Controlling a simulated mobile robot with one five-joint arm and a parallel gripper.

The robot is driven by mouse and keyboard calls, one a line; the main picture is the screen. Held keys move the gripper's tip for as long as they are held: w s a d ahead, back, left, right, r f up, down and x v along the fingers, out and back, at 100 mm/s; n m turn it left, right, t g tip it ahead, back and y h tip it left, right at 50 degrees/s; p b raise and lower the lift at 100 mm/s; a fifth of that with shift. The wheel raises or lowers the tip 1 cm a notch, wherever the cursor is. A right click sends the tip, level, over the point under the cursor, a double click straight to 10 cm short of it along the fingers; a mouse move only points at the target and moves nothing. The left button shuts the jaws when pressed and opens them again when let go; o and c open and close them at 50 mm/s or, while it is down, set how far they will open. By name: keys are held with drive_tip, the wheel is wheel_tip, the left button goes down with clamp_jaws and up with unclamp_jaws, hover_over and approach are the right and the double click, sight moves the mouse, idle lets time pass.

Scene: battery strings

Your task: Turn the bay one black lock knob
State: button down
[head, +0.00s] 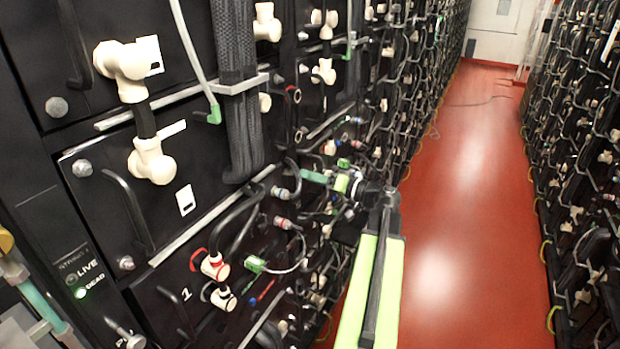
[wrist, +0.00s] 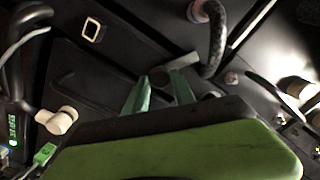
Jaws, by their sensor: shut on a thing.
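My gripper (wrist: 160,78) shows in the wrist view with its two teal fingers on either side of a small dark knob (wrist: 158,75). The fingers are shut on this knob, which sits against a black module face. A grey bar-like part (wrist: 182,62) shows just beyond the fingertips. In the head view my gripper (head: 303,175) reaches left to the rack front, and the knob is too small or hidden there. The bay marked 1 (head: 170,300) is a black module at lower left, with a red-ringed connector (head: 213,265) and a black-ringed connector (head: 222,298).
White elbow connectors (head: 152,160), black handles and braided cables (head: 236,90) stick out from the rack. A panel at left has a lit green lamp (head: 80,293).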

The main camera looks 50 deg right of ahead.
drive_tip(key=m, duration=1.1)
drive_tip(key=shift+f, duration=0.15)
drive_tip(key=shift+m, duration=0.4)
drive_tip(key=c, duration=1.1)
unclamp_jaws()
drive_tip(key=shift+o, duration=0.2)
drive_tip(key=v, duration=1.7)
drive_tip(key=shift+s, duration=0.25)
